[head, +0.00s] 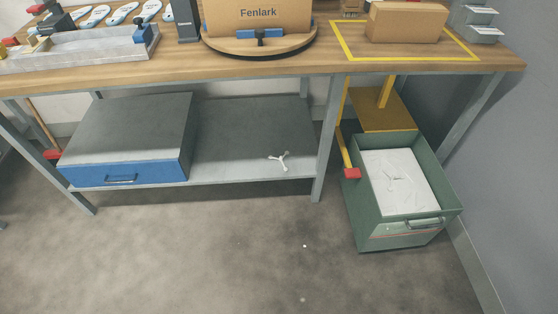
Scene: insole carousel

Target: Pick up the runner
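A small white three-armed piece (281,160), which looks like the runner, lies on the grey lower shelf (235,135) under the workbench, near the shelf's front edge. It lies to the right of a grey box with a blue front. Similar thin white shapes (395,178) lie in the green bin (405,232) at the right, against a white surface, and are hard to make out. Neither of my grippers shows in the head view.
The wooden workbench (180,77) overhangs the shelf. A grey box with a blue drawer front (130,172) fills the shelf's left part. A table leg (323,150) stands between shelf and bin. A turntable with a Fenlark carton (258,18) is above. The front floor is mostly clear.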

